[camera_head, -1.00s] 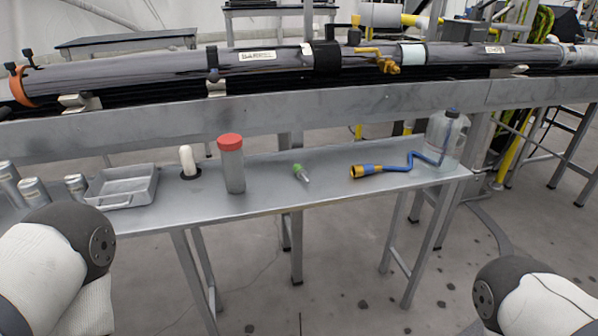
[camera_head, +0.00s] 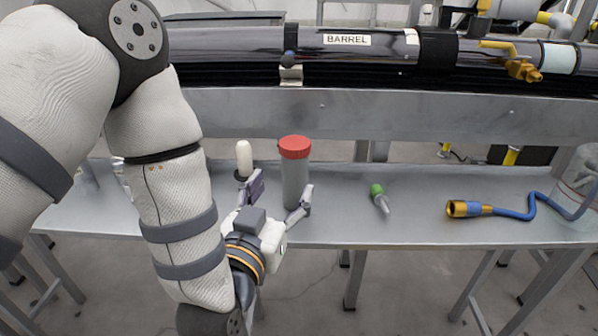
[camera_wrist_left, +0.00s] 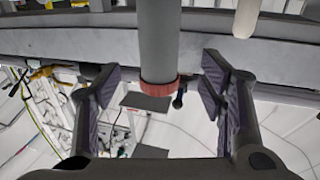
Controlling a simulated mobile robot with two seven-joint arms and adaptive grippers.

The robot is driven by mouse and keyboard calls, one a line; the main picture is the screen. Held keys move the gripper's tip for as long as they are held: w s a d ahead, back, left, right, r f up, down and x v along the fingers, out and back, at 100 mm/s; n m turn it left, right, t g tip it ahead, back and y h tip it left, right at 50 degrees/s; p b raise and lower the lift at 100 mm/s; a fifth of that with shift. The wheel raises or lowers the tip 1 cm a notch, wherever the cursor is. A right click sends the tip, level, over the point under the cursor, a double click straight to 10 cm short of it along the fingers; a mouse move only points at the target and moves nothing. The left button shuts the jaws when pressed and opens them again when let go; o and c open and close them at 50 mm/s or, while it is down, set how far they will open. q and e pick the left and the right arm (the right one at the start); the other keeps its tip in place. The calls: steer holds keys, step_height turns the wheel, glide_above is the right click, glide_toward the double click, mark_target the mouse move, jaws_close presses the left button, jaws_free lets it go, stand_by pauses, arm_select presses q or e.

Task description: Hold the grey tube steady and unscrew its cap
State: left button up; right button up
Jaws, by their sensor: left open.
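The grey tube (camera_head: 294,184) stands upright on the metal bench, with its red cap (camera_head: 294,147) on top. My left gripper (camera_head: 281,190) is open in front of the tube, its fingers pointing toward it, one to each side. In the left wrist view the picture is inverted: the grey tube (camera_wrist_left: 160,40) and its red cap (camera_wrist_left: 159,87) show in the gap between the two spread fingers (camera_wrist_left: 160,76). Neither finger appears to touch the tube. My right gripper is not in view.
A white rounded peg (camera_head: 244,158) stands just left of the tube. A green-capped vial (camera_head: 378,194) lies to the right, then a blue hose with a brass end (camera_head: 465,209) and a clear bottle (camera_head: 579,181). The bench (camera_head: 420,229) is bare between them. A long black barrel (camera_head: 365,50) runs behind.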

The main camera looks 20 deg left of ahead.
mark_target(291, 178)
arm_select(q)
steer(key=w, duration=0.8)
steer(key=shift+f, duration=0.35)
steer(key=c, duration=1.4)
